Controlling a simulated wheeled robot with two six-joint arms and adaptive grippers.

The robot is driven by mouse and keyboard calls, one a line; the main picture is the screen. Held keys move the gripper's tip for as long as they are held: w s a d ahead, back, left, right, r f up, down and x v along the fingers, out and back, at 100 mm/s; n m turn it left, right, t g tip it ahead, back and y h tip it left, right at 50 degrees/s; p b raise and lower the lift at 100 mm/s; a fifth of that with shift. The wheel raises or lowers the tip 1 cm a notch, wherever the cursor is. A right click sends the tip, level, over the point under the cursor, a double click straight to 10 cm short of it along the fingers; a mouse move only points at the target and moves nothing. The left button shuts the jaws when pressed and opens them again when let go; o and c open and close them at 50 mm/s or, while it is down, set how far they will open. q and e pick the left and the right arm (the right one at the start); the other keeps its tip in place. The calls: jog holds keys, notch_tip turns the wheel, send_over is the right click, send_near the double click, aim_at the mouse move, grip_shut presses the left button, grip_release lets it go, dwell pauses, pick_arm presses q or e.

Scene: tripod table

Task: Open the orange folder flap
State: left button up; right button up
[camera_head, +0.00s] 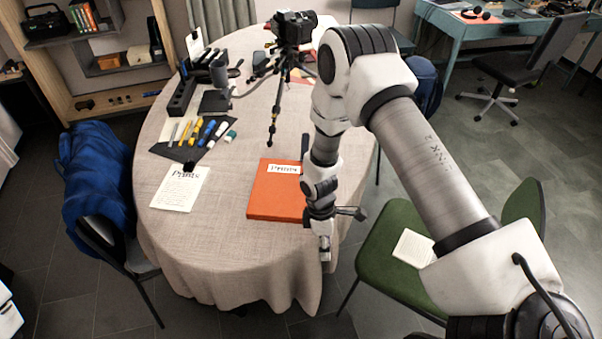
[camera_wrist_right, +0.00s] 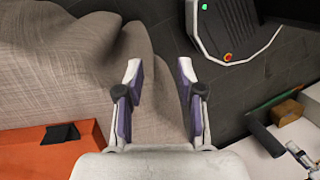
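The orange folder (camera_head: 272,200) lies flat and looks closed on the round cloth-covered table, near its front edge. A white label (camera_head: 284,169) reading "Prints" is at its far side. In the right wrist view the folder (camera_wrist_right: 35,163) fills the lower left, with a dark tab (camera_wrist_right: 60,133) on it. My right gripper (camera_head: 325,255) hangs just right of and in front of the folder, over the table's edge, and its arm hides the folder's right side. In the wrist view its fingers (camera_wrist_right: 160,68) are apart with nothing between them. My left gripper is not in view.
A "Prints" sheet (camera_head: 180,189) lies left of the folder. Behind it are a black mat (camera_head: 187,152) with pens and a camera on a tripod (camera_head: 292,27). A green chair (camera_head: 385,260) stands right of the table. Bare cloth (camera_head: 232,165) lies left of the folder.

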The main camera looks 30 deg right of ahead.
pick_arm(q)
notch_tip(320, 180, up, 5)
jog(key=p, duration=0.3)
pick_arm(e)
jog(key=w+d+r+t, duration=0.3)
jog(key=w+r, duration=0.8)
jog(key=r, duration=0.2)
notch_tip(320, 180, down, 8)
jog(key=b, duration=0.6)
jog(key=shift+w+d+f+b, duration=0.1)
jog(key=shift+f+b, duration=0.25)
jog(key=shift+f, duration=0.4)
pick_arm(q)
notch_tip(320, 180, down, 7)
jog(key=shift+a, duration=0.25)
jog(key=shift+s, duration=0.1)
pick_arm(e)
jog(key=shift+c, duration=0.3)
jog(key=c, duration=0.3)
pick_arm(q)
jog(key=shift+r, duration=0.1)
